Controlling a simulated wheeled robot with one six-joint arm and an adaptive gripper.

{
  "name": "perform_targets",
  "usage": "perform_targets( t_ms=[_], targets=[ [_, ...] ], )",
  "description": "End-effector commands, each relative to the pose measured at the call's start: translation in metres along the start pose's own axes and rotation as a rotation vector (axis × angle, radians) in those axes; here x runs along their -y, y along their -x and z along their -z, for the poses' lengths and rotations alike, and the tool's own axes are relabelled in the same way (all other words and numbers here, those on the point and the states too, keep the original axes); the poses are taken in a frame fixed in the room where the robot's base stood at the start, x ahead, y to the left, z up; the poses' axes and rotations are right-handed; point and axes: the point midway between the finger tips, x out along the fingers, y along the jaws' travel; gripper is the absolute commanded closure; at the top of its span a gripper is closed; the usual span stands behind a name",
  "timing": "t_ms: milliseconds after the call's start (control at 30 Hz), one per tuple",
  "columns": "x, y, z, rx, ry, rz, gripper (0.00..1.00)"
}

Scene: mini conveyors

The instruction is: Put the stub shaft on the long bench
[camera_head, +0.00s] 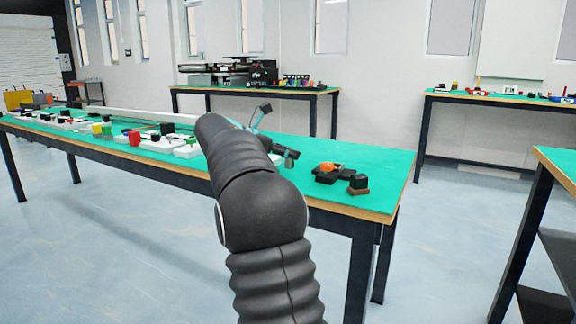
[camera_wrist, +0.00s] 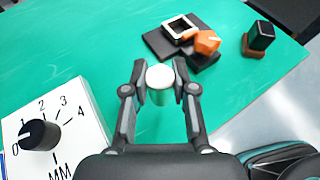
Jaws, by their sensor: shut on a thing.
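The stub shaft (camera_wrist: 160,88) is a short light-grey cylinder. My gripper (camera_wrist: 160,74) is shut on it, with one finger on each side, and it is upright or nearly so. In the head view my gripper (camera_head: 279,149) is partly behind my arm, and the shaft (camera_head: 291,161) shows small and grey below it. The long bench (camera_head: 386,172) has a green top with a wooden edge. The shaft is over the bench's near right part; I cannot tell whether its lower end touches the top.
A black block with an orange knob (camera_wrist: 207,41) and a dark block on a brown base (camera_wrist: 262,37) stand beyond the shaft. A white dial plate (camera_wrist: 72,128) lies to the left. Several small items line the bench's left part. Green surface is clear around the shaft.

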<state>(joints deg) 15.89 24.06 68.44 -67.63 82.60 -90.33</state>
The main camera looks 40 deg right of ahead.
Motion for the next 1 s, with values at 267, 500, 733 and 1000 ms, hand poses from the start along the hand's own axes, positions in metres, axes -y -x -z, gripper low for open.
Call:
perform_targets(
  t_ms=[267, 500, 733, 1000],
  targets=[
    [0.001, -0.012, 0.028, 0.001, 0.0, 0.001, 1.0],
    [0.001, -0.012, 0.028, 0.001, 0.0, 0.001, 1.0],
    [0.0, -0.014, 0.031, 0.0, 0.0, 0.0, 0.54],
    [0.0, -0.014, 0.031, 0.0, 0.0, 0.001, 0.49]
  ],
)
